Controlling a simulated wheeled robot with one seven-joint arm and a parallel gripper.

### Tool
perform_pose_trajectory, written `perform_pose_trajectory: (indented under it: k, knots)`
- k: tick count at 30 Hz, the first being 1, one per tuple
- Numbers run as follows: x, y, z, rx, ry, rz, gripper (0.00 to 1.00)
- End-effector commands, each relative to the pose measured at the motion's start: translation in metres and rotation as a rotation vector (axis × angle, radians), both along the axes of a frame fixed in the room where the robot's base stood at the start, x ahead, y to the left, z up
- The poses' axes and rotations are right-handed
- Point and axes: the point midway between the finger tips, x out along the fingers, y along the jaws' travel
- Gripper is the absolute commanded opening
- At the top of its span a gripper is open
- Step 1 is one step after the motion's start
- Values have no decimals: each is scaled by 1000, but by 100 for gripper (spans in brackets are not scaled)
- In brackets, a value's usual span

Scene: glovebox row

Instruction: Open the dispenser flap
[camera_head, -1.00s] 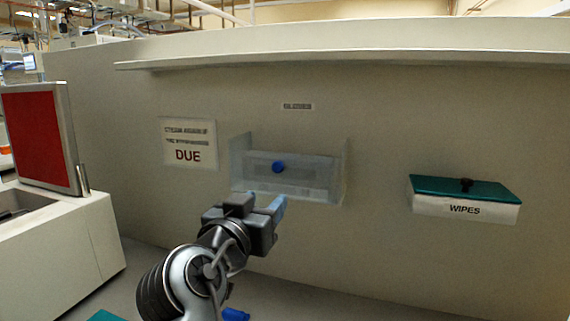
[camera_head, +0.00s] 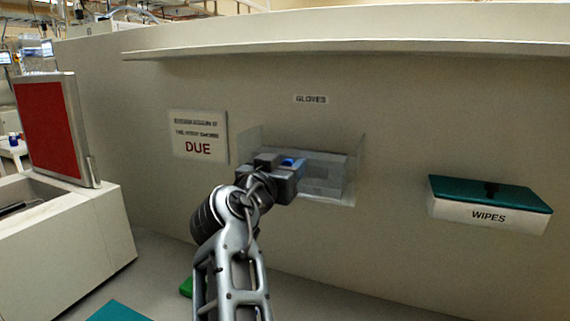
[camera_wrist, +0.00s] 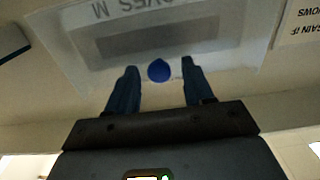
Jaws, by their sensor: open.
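The dispenser (camera_head: 338,178) is a clear box on the wall below a "GLOVES" label. Its flap carries a round blue knob (camera_head: 289,162), partly hidden behind my gripper (camera_head: 286,170) in the head view. In the wrist view, the flap (camera_wrist: 150,45) shows a grey window and the upside-down lettering "OVES M". The blue knob (camera_wrist: 159,70) lies between the tips of my open gripper (camera_wrist: 157,72), with a gap on each side. Whether the flap has shifted at all is hard to tell.
A teal-lidded wipes box (camera_head: 487,205) is mounted on the wall to the right. A "DUE" sign (camera_head: 198,137) hangs left of the dispenser. A shelf ledge (camera_head: 350,44) runs above. A white counter with a red panel (camera_head: 48,127) stands at the left.

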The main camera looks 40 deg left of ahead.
Motion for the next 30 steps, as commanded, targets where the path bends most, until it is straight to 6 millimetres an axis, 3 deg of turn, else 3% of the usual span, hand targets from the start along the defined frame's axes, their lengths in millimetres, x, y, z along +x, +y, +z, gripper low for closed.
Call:
perform_pose_trajectory:
  k: [8, 24, 30]
  knots:
    - [1, 0, 0, 0, 0, 0, 51]
    - [1, 0, 0, 0, 0, 0, 0]
    - [1, 0, 0, 0, 1, 0, 0]
